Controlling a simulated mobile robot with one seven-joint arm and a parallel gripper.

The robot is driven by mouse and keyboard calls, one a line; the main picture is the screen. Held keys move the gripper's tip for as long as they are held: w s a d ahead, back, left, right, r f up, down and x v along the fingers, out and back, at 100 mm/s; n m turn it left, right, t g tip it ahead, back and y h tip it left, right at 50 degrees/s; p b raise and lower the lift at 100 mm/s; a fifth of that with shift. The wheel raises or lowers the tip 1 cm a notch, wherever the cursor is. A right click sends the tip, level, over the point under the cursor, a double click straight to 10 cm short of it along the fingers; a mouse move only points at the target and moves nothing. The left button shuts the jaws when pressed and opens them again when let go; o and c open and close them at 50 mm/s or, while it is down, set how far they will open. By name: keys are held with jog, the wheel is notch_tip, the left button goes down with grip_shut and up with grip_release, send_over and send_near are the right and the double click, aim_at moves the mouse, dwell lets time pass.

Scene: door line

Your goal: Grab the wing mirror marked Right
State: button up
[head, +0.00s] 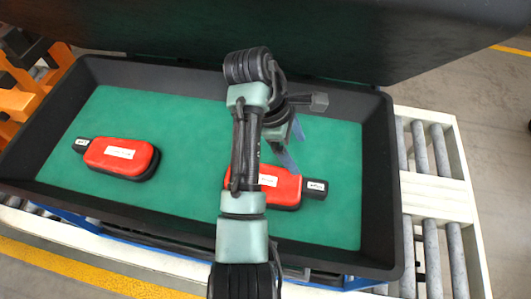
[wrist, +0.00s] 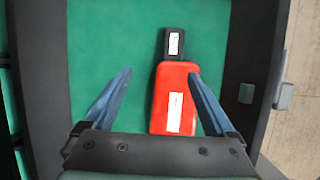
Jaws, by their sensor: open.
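Two red wing mirrors with black ends and white labels lie on the green floor of a black tray (head: 385,200). One mirror (head: 120,154) is on the left, its black end pointing left. The other mirror (head: 284,188) is right of the middle, its black end pointing right, partly hidden behind my arm; it also shows in the wrist view (wrist: 178,98). The label print is too small to read, so I cannot tell which is marked Right. My gripper (wrist: 160,73) is open and empty above the second mirror, which sits nearer the right finger.
The tray's raised black walls surround both mirrors. A roller conveyor (head: 430,190) runs on the right, and a dark panel (head: 260,35) overhangs the back. Green floor between the mirrors is clear.

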aim_at(311, 184)
jog(key=shift+g, duration=0.3)
jog(key=b+x, duration=0.4)
jog(key=x, duration=0.1)
jog(key=s+b+x, duration=0.1)
jog(key=b+x, duration=0.1)
jog(key=x, duration=0.1)
jog(key=shift+s, duration=0.1)
jog(key=shift+s+p+x, duration=0.2)
jog(key=shift+x, duration=1.05)
jog(key=shift+s+p+x, duration=0.2)
jog(key=shift+x, duration=1.1)
jog(key=shift+a, duration=0.15)
grip_shut()
jog(key=shift+w+r, duration=0.1)
jog(key=shift+r, duration=0.05)
